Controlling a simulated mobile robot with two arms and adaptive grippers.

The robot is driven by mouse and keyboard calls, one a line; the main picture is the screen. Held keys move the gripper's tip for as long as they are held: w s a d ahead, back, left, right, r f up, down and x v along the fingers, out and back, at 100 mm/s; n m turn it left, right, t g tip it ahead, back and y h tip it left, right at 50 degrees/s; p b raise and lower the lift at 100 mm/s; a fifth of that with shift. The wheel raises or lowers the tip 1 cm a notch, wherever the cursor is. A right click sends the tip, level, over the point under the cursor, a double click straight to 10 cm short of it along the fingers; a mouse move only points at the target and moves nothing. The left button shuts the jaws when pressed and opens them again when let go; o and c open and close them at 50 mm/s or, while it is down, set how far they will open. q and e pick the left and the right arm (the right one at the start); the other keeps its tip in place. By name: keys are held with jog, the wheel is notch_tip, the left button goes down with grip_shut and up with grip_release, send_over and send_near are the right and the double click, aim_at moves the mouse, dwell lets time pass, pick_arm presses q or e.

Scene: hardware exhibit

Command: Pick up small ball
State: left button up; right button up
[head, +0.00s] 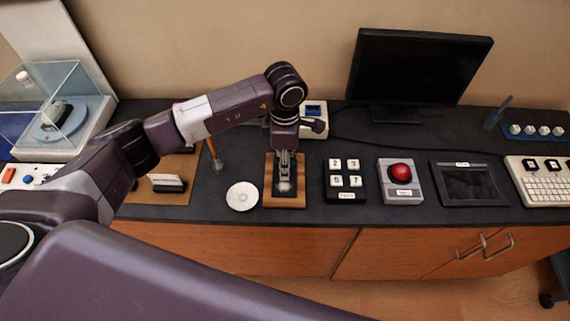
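My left gripper (286,178) points down over a wooden-sided device (269,190) on the dark counter. A small greyish round thing (285,187) shows at its fingertips, possibly a small ball; I cannot tell whether the fingers touch it. The fingers look close together, but their opening is not clear. A larger red ball (401,170) sits in a grey housing (390,192) to the right. Several small pale round things sit on a blue tray (538,139) at the far right. My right gripper is not in view.
A white disc (242,196) lies left of the wooden device. A keypad (345,181), a dark tablet (468,184) and a white keyboard (545,183) stand to the right. A black monitor (418,67) stands behind. A clear display case (55,100) is at the left.

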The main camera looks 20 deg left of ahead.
pick_arm(q)
jog(key=c, duration=0.8)
grip_shut()
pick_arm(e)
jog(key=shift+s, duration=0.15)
